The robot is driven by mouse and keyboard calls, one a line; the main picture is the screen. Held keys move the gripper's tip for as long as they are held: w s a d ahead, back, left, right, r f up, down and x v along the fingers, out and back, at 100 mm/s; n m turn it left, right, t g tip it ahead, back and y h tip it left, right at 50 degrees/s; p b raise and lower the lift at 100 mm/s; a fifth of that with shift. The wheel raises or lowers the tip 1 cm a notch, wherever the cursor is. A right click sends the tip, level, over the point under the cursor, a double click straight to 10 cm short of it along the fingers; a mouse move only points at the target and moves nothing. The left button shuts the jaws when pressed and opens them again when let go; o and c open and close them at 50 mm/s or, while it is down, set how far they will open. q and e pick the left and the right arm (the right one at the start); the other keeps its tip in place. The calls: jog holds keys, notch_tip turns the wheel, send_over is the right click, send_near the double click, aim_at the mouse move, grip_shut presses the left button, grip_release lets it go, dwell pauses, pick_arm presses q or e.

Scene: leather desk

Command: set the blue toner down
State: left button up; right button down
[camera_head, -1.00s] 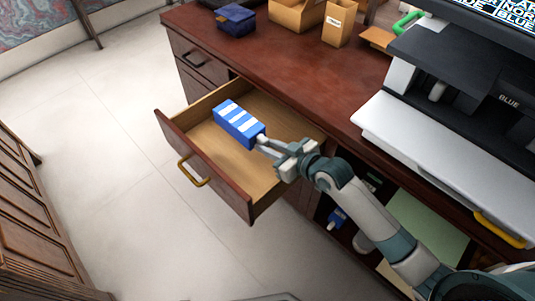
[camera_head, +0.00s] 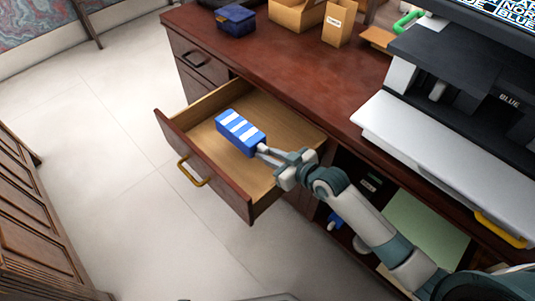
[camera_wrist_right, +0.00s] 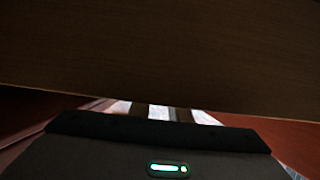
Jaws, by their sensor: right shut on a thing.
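The blue toner (camera_head: 241,133), a box with white stripes, is inside the open drawer (camera_head: 208,178) in the head view. My right gripper (camera_head: 264,152) is shut on the toner's near end, its arm reaching in from the lower right. The toner lies lengthwise over the drawer's wooden floor; I cannot tell whether it touches the floor. In the right wrist view a dark wooden panel (camera_wrist_right: 160,50) fills the top, and pale stripes show dimly below it. My left gripper is not in view.
The desk top (camera_head: 290,70) holds a dark blue box (camera_head: 236,20), cardboard boxes (camera_head: 339,24) and a large printer (camera_head: 440,130). A brass handle (camera_head: 191,172) is on the drawer front. Open shelves lie below the desk at right. Drawer floor around the toner is clear.

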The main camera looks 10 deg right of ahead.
jog(key=shift+f, duration=0.35)
jog(key=shift+f, duration=0.2)
jog(key=c, duration=1.6)
grip_release()
jog(key=shift+c, duration=0.2)
jog(key=shift+r, duration=0.6)
jog(key=v, duration=1.2)
